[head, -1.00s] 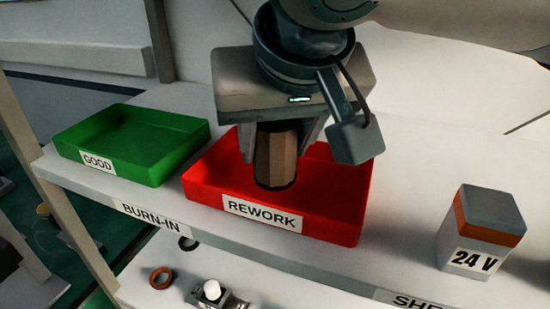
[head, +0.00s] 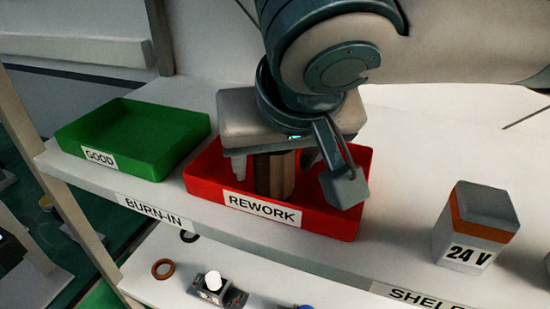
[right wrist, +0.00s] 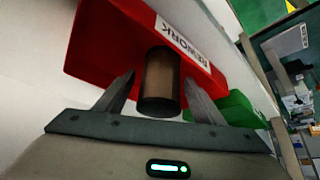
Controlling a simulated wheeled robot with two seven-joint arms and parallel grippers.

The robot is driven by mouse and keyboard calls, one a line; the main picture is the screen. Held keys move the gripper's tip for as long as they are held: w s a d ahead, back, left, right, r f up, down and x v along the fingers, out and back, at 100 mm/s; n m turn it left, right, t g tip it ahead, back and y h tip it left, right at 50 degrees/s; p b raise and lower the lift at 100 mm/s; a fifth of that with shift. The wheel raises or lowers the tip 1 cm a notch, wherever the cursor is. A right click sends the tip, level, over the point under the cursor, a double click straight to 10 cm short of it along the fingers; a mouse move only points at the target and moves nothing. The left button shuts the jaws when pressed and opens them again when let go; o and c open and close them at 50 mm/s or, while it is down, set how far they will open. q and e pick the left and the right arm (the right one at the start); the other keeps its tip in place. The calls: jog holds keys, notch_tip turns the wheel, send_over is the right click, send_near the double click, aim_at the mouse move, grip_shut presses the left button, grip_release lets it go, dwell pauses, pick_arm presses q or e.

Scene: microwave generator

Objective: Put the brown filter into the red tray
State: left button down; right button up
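The brown filter (head: 274,176) is an upright brown cylinder inside the red tray (head: 338,218), behind its REWORK label. Its lower end is hidden by the tray's front wall, so I cannot see whether it touches the floor. My right gripper (head: 273,170) is above the tray with a finger on each side of the filter. In the right wrist view, the filter (right wrist: 160,82) stands between the fingers with a gap on both sides, so the gripper (right wrist: 158,82) is open around it. My left gripper is out of view.
A green tray (head: 185,152) labelled GOOD stands on the shelf, left of the red tray. A grey and orange 24 V block (head: 478,225) stands at the right. A brown ring (head: 162,269) and a small device with a white knob (head: 213,283) lie on the lower level.

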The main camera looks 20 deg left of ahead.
jog(key=shift+r, duration=0.2)
jog(key=shift+s+d+r, duration=0.15)
jog(key=shift+s+r, duration=0.05)
jog(key=shift+r, duration=0.25)
jog(key=b+v, duration=0.3)
jog(key=v, duration=0.8)
jog(key=shift+f, duration=0.1)
jog(key=shift+s, duration=0.1)
